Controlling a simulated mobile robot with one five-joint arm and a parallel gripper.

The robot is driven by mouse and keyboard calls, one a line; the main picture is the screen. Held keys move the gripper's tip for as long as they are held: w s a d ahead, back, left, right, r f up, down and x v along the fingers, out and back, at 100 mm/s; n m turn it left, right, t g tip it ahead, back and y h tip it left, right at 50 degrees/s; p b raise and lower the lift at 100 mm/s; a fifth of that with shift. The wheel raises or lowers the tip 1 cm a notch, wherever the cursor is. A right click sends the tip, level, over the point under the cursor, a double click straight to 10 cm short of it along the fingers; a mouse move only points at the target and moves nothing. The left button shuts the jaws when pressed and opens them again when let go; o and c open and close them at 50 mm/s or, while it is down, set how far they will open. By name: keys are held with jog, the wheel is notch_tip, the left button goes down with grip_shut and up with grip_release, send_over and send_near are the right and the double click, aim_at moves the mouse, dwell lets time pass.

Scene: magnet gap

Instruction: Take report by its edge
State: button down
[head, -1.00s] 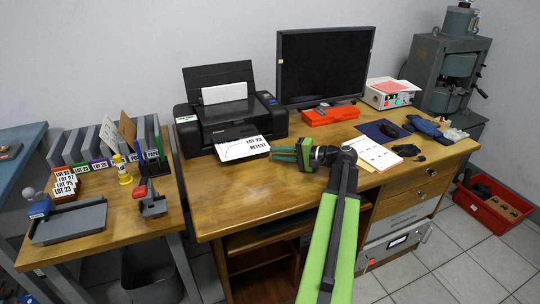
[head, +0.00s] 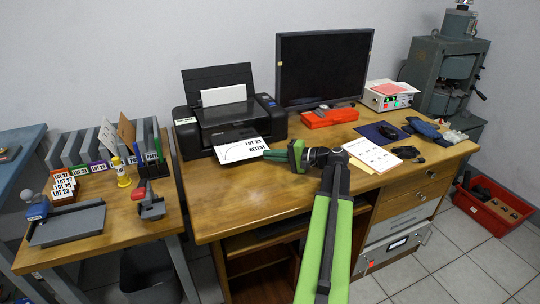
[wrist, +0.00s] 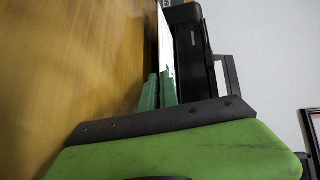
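The report is a white sheet (head: 238,150) printed "LOT 23 RETEST" with a curve. It sticks out from the front of the black printer (head: 228,122), over the desk. My gripper (head: 272,155) has green fingers pointing left at the sheet's right edge. In the wrist view the sheet shows nearly edge-on as a thin white strip (wrist: 166,45). The green fingers (wrist: 160,92) are at its near end, close together. I cannot tell whether they touch or pinch the sheet.
The wooden desk (head: 225,205) is clear in front of the printer. A monitor (head: 325,68) and a red box (head: 330,117) stand behind my gripper. White papers (head: 372,154) lie to its right. A side table (head: 110,225) with files is at left.

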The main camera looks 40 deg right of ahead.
notch_tip(320, 180, up, 3)
jog(key=p, duration=0.3)
jog(key=shift+f, duration=0.25)
jog(key=r+p+v, duration=0.2)
jog(key=p+v, duration=0.2)
jog(key=v, duration=1)
jog(key=shift+s+r, duration=0.15)
jog(key=shift+r, duration=0.05)
